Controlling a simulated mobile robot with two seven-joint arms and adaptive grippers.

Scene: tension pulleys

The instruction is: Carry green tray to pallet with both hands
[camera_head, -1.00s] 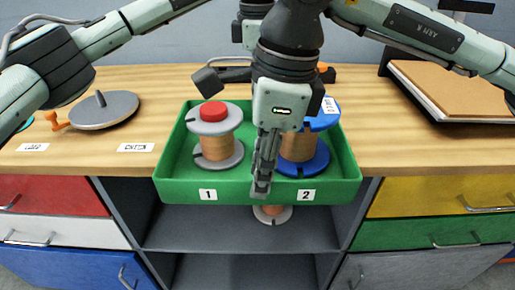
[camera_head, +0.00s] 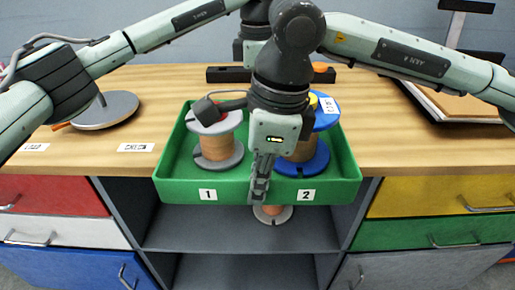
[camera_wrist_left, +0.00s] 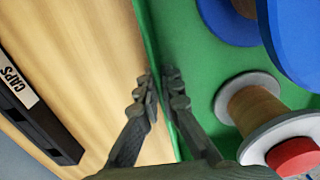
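The green tray (camera_head: 173,188) sits on the wooden worktop at its front edge, labels 1 and 2 facing forward. It holds a grey spool (camera_head: 218,160) with copper-coloured winding, and a blue spool (camera_head: 314,163). In the left wrist view, the red cap (camera_wrist_left: 293,156) shows on the grey spool. My right gripper (camera_head: 260,188) points down at the tray's front wall between the labels; the side-on view hides its finger gap. My left gripper (camera_wrist_left: 162,85) has its fingertips close together on either side of the tray's back rim. In the head view, my right wrist hides it.
A dark holder labelled CAPS (camera_wrist_left: 35,105) lies behind the tray. A grey disc with a peg (camera_head: 105,110) stands left, and a brown board on a dark stand (camera_head: 440,100) right. Open shelves (camera_head: 240,237) lie below, flanked by coloured drawers.

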